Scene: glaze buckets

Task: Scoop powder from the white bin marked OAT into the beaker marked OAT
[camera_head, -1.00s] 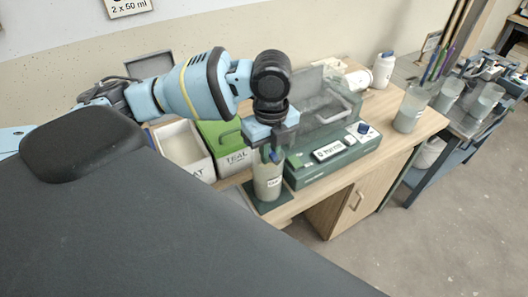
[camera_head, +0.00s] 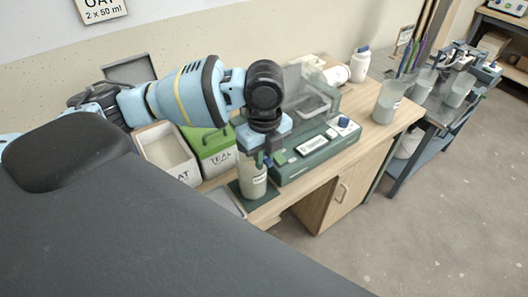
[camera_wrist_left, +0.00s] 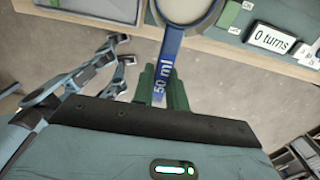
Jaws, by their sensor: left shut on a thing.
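My left gripper (camera_head: 266,148) is shut on the blue handle of a scoop (camera_wrist_left: 168,62) marked 50 ml, with green fingers on it in the left wrist view. In the head view the gripper is over the beaker (camera_head: 252,183), a clear vessel with pale contents and a label too small to read. In the wrist view a pale round shape (camera_wrist_left: 186,8) lies at the handle's far end; I cannot tell scoop bowl from beaker mouth. The white bin (camera_head: 186,171), its label showing only "AT", stands open to the left. My right gripper is not in view.
A green-lidded TEAL bin (camera_head: 221,160) stands between the white bin and the beaker. A green machine (camera_head: 300,160) with a clear cover and a display reading "0 turns" is close on the right. Another beaker (camera_head: 387,103) and a white bottle (camera_head: 360,64) stand farther right.

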